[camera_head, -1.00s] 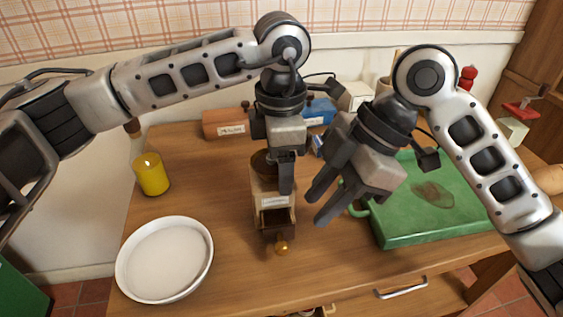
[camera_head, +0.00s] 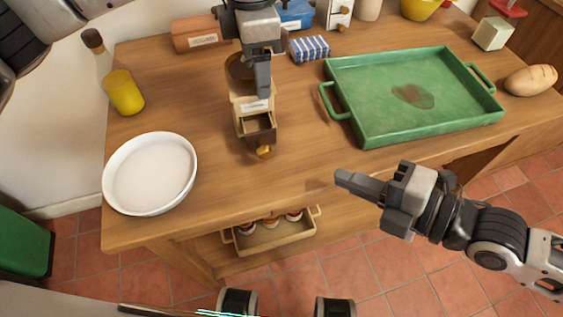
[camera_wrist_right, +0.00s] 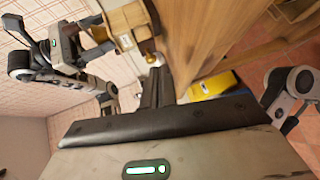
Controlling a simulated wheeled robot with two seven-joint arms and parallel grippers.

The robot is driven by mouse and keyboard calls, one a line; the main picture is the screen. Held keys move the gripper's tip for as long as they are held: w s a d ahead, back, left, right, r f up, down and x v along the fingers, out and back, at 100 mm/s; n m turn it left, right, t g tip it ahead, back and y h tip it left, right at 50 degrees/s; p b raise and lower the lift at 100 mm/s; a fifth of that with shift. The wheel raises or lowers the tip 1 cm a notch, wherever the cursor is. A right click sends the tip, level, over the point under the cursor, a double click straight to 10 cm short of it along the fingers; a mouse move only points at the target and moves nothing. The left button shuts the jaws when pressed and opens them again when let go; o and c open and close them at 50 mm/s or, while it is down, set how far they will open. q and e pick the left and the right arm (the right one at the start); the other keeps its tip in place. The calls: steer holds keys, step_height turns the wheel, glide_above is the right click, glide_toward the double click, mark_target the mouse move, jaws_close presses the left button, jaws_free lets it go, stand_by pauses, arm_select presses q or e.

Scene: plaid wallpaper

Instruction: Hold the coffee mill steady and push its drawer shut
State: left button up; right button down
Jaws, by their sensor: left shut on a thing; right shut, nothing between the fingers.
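The coffee mill (camera_head: 252,104) stands upright on the wooden table, pale with a dark hopper. Its drawer (camera_head: 258,124) sticks out at the front, with a brass knob (camera_head: 264,152). My left gripper (camera_head: 263,82) comes down from above and is shut on the mill's upper part, hiding some of the hopper. My right gripper (camera_head: 345,178) is shut and empty, in front and to the right of the drawer, apart from it, fingertips pointing left. In the right wrist view its fingers (camera_wrist_right: 158,85) point toward the mill (camera_wrist_right: 125,20) and the knob (camera_wrist_right: 154,59).
A white dish (camera_head: 150,172) lies left of the mill. A green tray (camera_head: 350,112) lies to the right. A yellow-filled bottle (camera_head: 122,92) and a striped packet (camera_head: 310,48) stand near. A crate of jars (camera_head: 270,238) is below the tabletop. Tabletop before the drawer is clear.

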steer(key=s+r+y, duration=0.1)
steer(key=s+y, duration=0.1)
steer(key=s, duration=0.4)
glide_toward(264, 140)
steer(key=s+a, duration=0.4)
steer(key=w, duration=0.1)
steer(key=w+a, duration=0.1)
steer(key=shift+w+a+f, duration=0.25)
steer(key=shift+w+f, duration=0.05)
steer(key=shift+f, duration=0.1)
steer(key=shift+w+a, duration=0.1)
steer(key=shift+w, duration=0.3)
steer(key=shift+w+a+f, duration=0.1)
steer(key=shift+w+a, duration=0.15)
steer(key=shift+w, duration=0.45)
steer(key=shift+w+a+r, duration=0.1)
steer(key=shift+w+a, duration=0.15)
steer(key=shift+w, duration=0.4)
steer(key=shift+w+a+f, duration=0.1)
steer(key=shift+w+a, duration=0.15)
steer(key=shift+w, duration=0.45)
arm_select(q)
steer(key=shift+s+d, duration=0.1)
